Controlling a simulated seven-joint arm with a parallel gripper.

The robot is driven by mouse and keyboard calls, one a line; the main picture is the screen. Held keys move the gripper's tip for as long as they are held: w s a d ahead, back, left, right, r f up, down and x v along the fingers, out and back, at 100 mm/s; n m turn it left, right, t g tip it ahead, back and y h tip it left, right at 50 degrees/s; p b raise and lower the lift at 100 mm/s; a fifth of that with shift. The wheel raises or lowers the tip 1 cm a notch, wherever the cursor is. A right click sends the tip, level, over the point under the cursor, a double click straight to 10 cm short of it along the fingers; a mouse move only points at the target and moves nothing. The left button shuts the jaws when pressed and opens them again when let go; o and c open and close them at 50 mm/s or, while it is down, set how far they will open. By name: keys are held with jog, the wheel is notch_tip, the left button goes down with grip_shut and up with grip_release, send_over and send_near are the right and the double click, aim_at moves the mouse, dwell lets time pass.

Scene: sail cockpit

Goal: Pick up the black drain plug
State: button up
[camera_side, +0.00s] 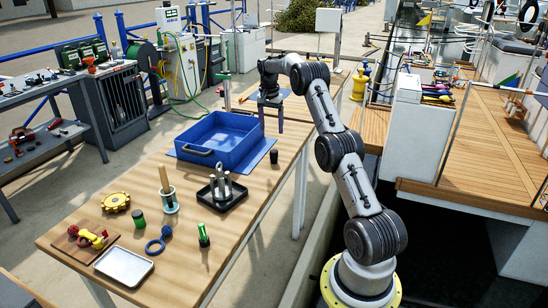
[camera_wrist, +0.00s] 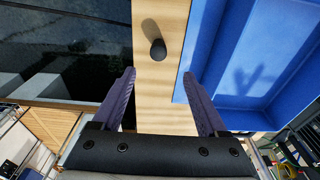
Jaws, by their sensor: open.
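The black drain plug (camera_side: 272,153) stands on the wooden table near the blue bin's front right corner. In the wrist view the plug (camera_wrist: 157,50) is a small dark round-topped piece on a strip of bare wood, beyond the fingertips and roughly centred between them. My gripper (camera_side: 271,128) is open and empty above the table at the bin's right end. Its two purple fingers also show in the wrist view (camera_wrist: 160,75), spread wide and apart from the plug.
The blue bin (camera_side: 190,146) is close beside the plug. A black tray (camera_side: 233,197) with metal pieces stands nearer the front. The table's right edge is close to the plug.

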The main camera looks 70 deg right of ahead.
aim_at(274, 150)
jog(key=f, duration=0.7)
jog(key=shift+d+f, duration=0.35)
jog(key=shift+d, duration=0.05)
jog(key=shift+s+d+f, duration=0.1)
jog(key=shift+d+f, duration=0.1)
jog(key=shift+f, duration=1.15)
jog(key=shift+s+d+f, duration=0.1)
jog(key=shift+d+f, duration=0.1)
jog(key=shift+f, duration=1.15)
grip_shut()
